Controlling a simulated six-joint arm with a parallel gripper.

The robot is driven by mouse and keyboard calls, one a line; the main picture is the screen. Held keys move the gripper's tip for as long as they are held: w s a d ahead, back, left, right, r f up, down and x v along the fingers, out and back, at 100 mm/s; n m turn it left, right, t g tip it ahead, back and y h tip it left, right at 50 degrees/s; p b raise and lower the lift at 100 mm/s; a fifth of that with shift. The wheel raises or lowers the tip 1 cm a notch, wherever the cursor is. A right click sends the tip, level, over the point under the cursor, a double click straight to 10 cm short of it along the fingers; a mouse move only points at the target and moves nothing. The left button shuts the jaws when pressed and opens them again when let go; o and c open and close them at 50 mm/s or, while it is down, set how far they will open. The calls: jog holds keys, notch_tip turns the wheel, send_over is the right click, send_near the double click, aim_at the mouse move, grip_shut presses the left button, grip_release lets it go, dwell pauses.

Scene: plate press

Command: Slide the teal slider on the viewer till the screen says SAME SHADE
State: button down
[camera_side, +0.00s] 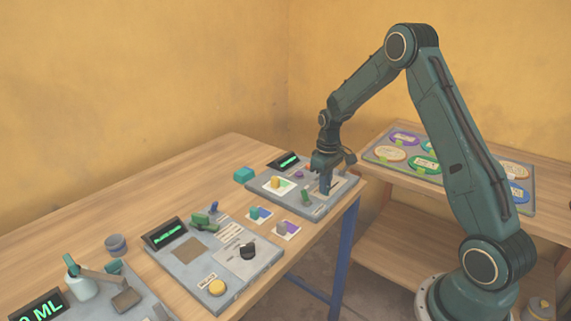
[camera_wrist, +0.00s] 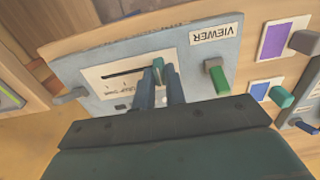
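The viewer (camera_side: 262,188) is a grey panel at the far right end of the table, and its "VIEWER" label (camera_wrist: 214,35) shows in the wrist view. The teal slider (camera_wrist: 158,66) stands at a dark slot in the pale plate. My gripper (camera_wrist: 159,82) points down at the panel, with its two fingers close on either side of the slider; they appear to touch it. In the side view my gripper (camera_side: 325,190) hides the slider. The viewer's screen (camera_side: 289,161) shows green text too small to read.
A green lever (camera_wrist: 217,76) stands on the viewer beside the slider. Cards with coloured blocks (camera_side: 259,215) lie in front of the viewer. Another grey panel (camera_side: 263,262) with a black knob and yellow button is nearer. A tray of coloured ovals (camera_side: 375,153) lies on the side table.

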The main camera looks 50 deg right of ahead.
jog(key=shift+d, duration=1.55)
jog(key=c, duration=1.4)
grip_release()
jog(key=shift+c, duration=0.2)
jog(key=shift+r, duration=0.1)
notch_tip(320, 180, up, 14)
jog(key=shift+a, duration=0.1)
